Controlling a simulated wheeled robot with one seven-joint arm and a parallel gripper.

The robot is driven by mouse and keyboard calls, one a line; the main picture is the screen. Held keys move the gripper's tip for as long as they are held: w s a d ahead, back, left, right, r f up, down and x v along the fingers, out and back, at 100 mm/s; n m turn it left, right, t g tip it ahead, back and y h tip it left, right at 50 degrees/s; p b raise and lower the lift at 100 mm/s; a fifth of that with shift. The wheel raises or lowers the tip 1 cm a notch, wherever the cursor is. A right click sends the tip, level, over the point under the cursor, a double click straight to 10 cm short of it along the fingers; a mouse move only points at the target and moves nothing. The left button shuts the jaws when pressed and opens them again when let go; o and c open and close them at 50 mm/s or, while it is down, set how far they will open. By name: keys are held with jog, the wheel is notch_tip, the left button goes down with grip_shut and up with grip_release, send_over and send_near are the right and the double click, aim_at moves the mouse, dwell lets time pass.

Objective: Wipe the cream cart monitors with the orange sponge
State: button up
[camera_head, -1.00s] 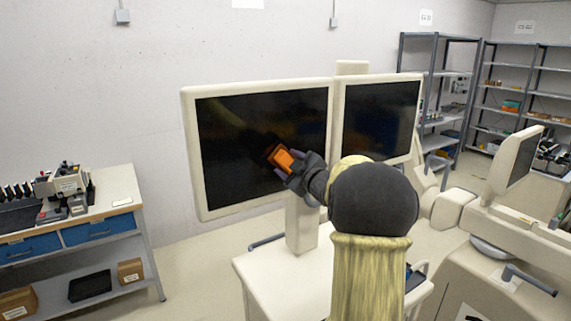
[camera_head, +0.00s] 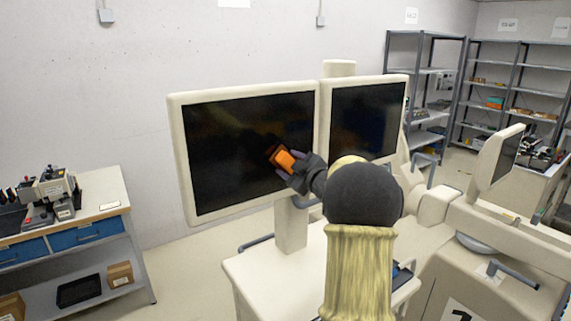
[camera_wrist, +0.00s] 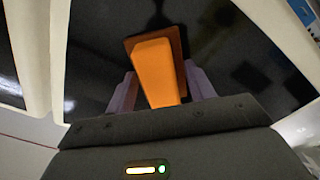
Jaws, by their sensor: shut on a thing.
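The orange sponge (camera_head: 284,159) is held in my gripper (camera_head: 288,164), in front of the left cream monitor (camera_head: 245,206). In the wrist view the sponge (camera_wrist: 155,70) sits between the two fingers, shut on it, with its far end at or very near the dark screen (camera_wrist: 90,45). A dark orange patch beside the sponge looks like its reflection. I cannot tell if the sponge touches the glass. The right cream monitor (camera_head: 364,119) stands beside the left one on the same cart (camera_head: 265,285). My arm hides part of the cart.
A bench (camera_head: 118,203) with devices and blue drawers stands at the left. Another cream machine with a smaller screen (camera_head: 497,155) is at the right. Grey shelves (camera_head: 421,78) stand at the back right.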

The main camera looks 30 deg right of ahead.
jog(key=shift+d, duration=0.2)
jog(key=shift+s, duration=0.1)
jog(key=shift+s+b, duration=0.9)
jog(key=shift+s, duration=2)
jog(key=s, duration=0.3)
jog(key=shift+d+b, duration=0.1)
jog(key=shift+b, duration=0.3)
jog(key=shift+f, duration=0.1)
